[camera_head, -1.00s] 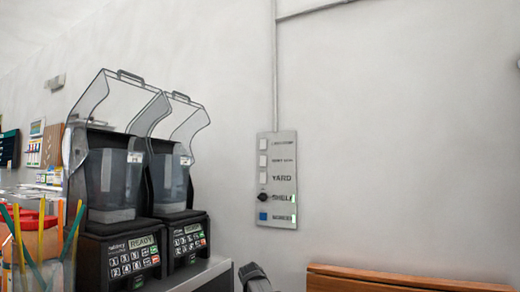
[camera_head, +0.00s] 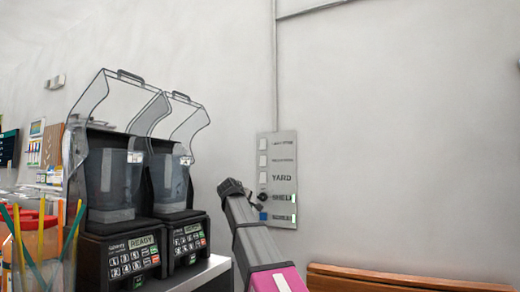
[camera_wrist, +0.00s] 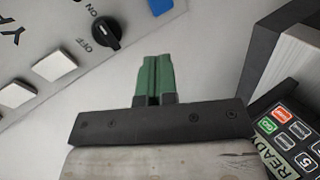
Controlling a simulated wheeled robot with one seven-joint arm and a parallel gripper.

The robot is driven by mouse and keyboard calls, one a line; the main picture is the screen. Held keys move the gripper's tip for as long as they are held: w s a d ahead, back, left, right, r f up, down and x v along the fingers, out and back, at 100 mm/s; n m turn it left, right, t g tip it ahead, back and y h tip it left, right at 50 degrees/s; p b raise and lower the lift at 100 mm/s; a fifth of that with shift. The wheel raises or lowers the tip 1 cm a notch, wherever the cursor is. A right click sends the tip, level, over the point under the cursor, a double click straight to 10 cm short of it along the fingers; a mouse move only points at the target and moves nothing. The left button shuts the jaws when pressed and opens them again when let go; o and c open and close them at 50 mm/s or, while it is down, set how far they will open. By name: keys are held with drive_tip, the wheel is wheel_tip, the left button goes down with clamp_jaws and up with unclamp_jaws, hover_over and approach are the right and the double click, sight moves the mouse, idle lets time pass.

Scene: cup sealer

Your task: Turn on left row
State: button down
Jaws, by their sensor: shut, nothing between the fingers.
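A light grey switch panel (camera_head: 285,172) is on the wall, with a column of controls on its left side. White rocker switches (camera_head: 262,160) stand above a black knob (camera_head: 262,197) and a blue button (camera_head: 263,216). The labels YARD and SHELF can be read; the top two are too blurred, so I cannot tell which is the left row. In the wrist view the black knob (camera_wrist: 107,35) sits between ON and OFF marks, near white rockers (camera_wrist: 55,67). My gripper (camera_wrist: 153,62) has its green fingers shut and empty, apart from the controls. My arm partly covers the panel's lower left.
Two sealing or blending machines (camera_head: 128,256) with clear hoods stand left on a counter (camera_head: 207,272), close to my arm. A cup of coloured straws (camera_head: 40,250) is at the far left. A wooden ledge (camera_head: 400,279) is low at right. The wall right of the panel is clear.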

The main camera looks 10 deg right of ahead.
sight(262, 148)
drive_tip(key=s+a+r+t+h, duration=0.1)
drive_tip(key=s+r, duration=0.1)
drive_tip(key=r, duration=1.1)
drive_tip(key=s+r+n+t+h, duration=0.1)
drive_tip(key=s+r, duration=0.1)
drive_tip(key=r, duration=1.2)
drive_tip(key=shift+s+a+r+t+h, duration=0.2)
drive_tip(key=shift+s+a+t+h, duration=0.1)
drive_tip(key=shift+s+a+t, duration=0.1)
drive_tip(key=x, duration=1.4)
